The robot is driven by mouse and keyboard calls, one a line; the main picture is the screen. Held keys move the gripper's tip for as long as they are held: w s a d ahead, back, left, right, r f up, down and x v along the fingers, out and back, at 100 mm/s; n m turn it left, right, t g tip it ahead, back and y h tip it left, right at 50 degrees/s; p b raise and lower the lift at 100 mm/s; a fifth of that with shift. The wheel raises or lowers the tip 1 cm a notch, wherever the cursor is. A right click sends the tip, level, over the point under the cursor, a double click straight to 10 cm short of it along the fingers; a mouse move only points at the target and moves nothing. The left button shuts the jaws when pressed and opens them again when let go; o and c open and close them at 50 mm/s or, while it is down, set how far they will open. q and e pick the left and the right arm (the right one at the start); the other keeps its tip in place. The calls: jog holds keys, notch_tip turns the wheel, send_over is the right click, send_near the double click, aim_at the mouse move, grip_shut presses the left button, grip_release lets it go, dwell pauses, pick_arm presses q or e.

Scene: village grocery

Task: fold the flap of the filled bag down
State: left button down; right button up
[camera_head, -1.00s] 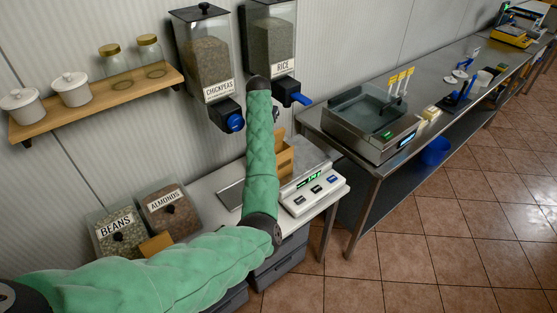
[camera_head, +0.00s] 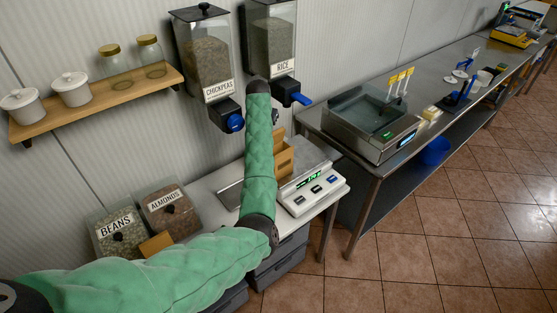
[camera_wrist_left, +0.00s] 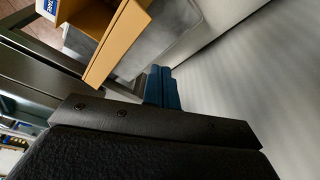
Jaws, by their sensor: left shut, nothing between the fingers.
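The brown bag (camera_head: 285,161) stands on the scale (camera_head: 314,191), partly hidden behind my left arm in the head view. In the left wrist view the tan bag (camera_wrist_left: 122,42) shows at the top, with a long straight panel edge towards my fingers. My left gripper (camera_wrist_left: 162,87) has blue fingers that are shut and empty. They are close beside the bag, on its wall side; I cannot tell whether they touch it. In the head view the left hand is mostly hidden behind the forearm. My right gripper is not in view.
The chickpeas dispenser (camera_head: 208,60) and rice dispenser (camera_head: 270,45) hang on the wall above. The beans bin (camera_head: 118,232) and almonds bin (camera_head: 170,207) are left of the scale.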

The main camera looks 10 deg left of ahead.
pick_arm(q)
jog(key=shift+f, duration=0.2)
dwell(0.7)
jog(key=shift+f, duration=0.6)
dwell(0.8)
jog(key=shift+f, duration=0.45)
notch_tip(320, 180, up, 6)
jog(key=a, duration=0.1)
jog(key=shift+w+a+r, duration=0.15)
jog(key=shift+w+a, duration=0.05)
jog(key=shift+w, duration=0.15)
dwell(0.4)
